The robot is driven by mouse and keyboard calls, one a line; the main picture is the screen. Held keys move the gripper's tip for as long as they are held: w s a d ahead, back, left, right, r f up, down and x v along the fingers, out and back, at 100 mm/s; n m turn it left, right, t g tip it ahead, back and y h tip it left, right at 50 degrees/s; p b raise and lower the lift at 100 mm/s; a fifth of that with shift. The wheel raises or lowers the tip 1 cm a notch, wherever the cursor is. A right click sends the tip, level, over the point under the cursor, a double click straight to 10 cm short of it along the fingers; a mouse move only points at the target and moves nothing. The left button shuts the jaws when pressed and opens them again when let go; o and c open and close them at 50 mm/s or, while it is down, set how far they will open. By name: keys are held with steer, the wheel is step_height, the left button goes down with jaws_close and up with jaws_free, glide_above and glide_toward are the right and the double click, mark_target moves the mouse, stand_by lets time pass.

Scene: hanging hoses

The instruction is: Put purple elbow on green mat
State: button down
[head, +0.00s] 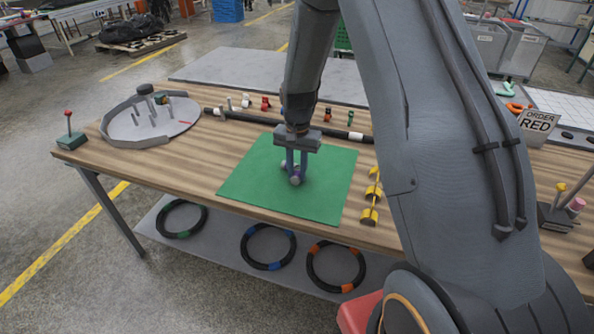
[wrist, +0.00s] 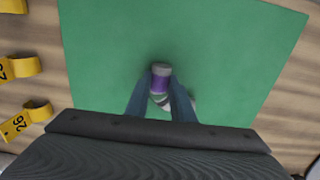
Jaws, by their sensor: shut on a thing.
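The green mat (head: 252,188) lies flat on the wooden table; it also fills most of the wrist view (wrist: 220,50). The purple elbow (wrist: 161,82) has a purple band with grey ends and sits between my gripper's fingers in the wrist view. In the head view the elbow (head: 295,180) shows small at the fingertips, over the middle of the mat. My gripper (head: 292,173) points down and is shut on the elbow. In the wrist view the fingers (wrist: 160,100) flank it on both sides. I cannot tell whether the elbow touches the mat.
Yellow numbered tags (head: 371,200) stand right of the mat. A round grey tray with pegs (head: 150,122) is at the table's left. A dark bar (head: 260,121) and several small coloured fittings (head: 266,103) lie behind the mat. An order sign (head: 537,122) stands at right.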

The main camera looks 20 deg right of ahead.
mark_target(297, 173)
steer(key=shift+f, duration=0.1)
steer(key=c, duration=1.5)
jaws_free()
steer(key=shift+c, duration=0.2)
step_height(297, 173, up, 12)
steer(key=b, duration=0.3)
steer(key=s+a+n+t, duration=0.1)
steer(key=s+n, duration=0.6)
steer(key=s, duration=1.5)
steer(key=shift+s+a+f, duration=0.25)
steer(key=shift+s+a, duration=0.15)
steer(key=shift+a, duration=0.05)
